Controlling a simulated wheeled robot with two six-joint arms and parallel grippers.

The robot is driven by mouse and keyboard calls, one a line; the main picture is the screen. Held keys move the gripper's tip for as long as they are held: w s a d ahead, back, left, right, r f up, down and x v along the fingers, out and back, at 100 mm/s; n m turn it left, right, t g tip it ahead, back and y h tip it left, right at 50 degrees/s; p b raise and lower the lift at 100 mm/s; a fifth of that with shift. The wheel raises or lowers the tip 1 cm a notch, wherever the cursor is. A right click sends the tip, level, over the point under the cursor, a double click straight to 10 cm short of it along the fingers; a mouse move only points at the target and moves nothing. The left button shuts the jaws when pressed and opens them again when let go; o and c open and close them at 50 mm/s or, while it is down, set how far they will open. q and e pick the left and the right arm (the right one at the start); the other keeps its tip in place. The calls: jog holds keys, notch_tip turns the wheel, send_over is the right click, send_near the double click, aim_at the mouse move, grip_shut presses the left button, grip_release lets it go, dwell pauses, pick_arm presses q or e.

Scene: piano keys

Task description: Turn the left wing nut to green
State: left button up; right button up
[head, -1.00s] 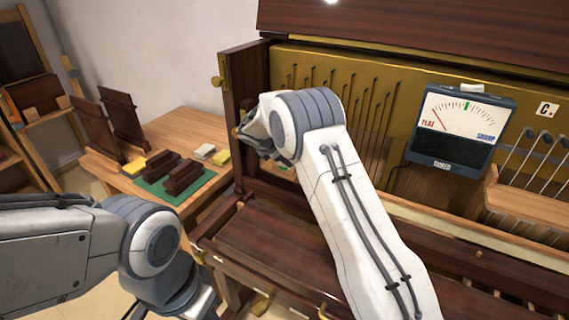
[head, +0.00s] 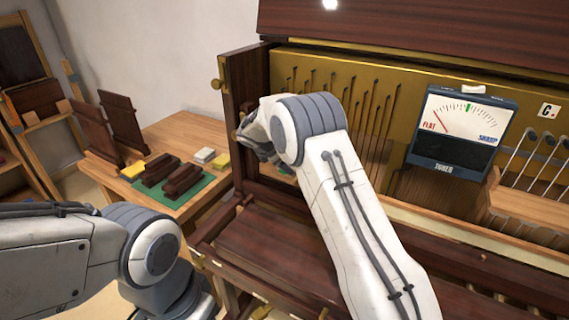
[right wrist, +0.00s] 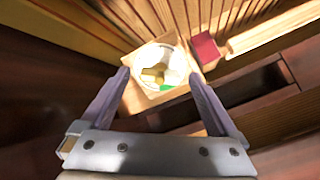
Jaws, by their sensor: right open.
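In the right wrist view, a brass wing nut (right wrist: 154,73) sits at the middle of a round white dial (right wrist: 172,58) on a wooden block. A green patch (right wrist: 167,87) shows at the dial's lower edge, and the nut lies off it. My right gripper (right wrist: 158,80) is open, with one finger on each side of the dial; I cannot tell whether either touches the nut. In the head view my right arm reaches into the left end of the piano and hides this nut. My left arm shows at lower left; its gripper is out of view.
A tuner (head: 461,130) stands at the right, its needle on the red FLAT side, left of a green mark. Tuning pins and levers fill the back panel (head: 330,62). A red block (right wrist: 205,48) lies beside the dial. A side table (head: 205,128) holds dark blocks on a green mat.

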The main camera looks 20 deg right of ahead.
jog(key=p+v, duration=0.4)
jog(key=v, duration=0.7)
dwell(0.9)
